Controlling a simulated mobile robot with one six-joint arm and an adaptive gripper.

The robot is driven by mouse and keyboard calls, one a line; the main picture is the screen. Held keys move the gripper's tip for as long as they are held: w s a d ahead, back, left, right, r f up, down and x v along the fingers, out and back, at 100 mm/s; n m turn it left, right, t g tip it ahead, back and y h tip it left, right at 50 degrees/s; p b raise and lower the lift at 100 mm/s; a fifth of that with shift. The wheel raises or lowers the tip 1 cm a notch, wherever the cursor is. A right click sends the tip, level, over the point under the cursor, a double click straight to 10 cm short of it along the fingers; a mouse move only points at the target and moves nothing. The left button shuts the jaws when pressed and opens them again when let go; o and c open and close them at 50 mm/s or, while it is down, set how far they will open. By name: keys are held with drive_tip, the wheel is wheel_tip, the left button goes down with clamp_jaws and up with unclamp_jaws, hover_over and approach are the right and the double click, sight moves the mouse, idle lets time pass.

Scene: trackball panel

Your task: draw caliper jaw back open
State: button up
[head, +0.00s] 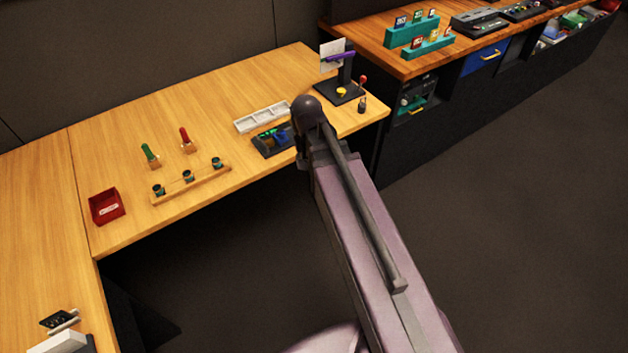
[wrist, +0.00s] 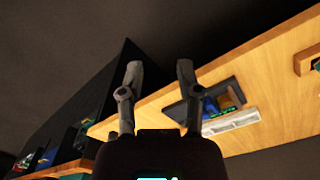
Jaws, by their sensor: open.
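I cannot clearly make out a caliper.
A white compartment tray (head: 262,118) lies behind the panel. A wooden rack (head: 205,178) with several dark cups, red and green handled tools (head: 186,140), and a red bin (head: 105,206) stand left. A second bench (head: 405,62) stands at the back right. Much of the near bench is clear.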

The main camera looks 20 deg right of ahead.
drive_tip(key=shift+s+d+f+n+b, duration=0.1)
drive_tip(key=shift+s+f+n+b, duration=0.15)
drive_tip(key=shift+s+n, duration=0.5)
drive_tip(key=shift+s+d+f+n+b, duration=0.1)
drive_tip(key=shift+s+f+n+b, duration=0.25)
drive_tip(key=shift+s, duration=0.7)
drive_tip(key=shift+s+f+n+b, duration=0.1)
drive_tip(key=shift+s+f+n, duration=0.05)
drive_tip(key=shift+s+n, duration=0.65)
drive_tip(key=shift+s, duration=0.1)
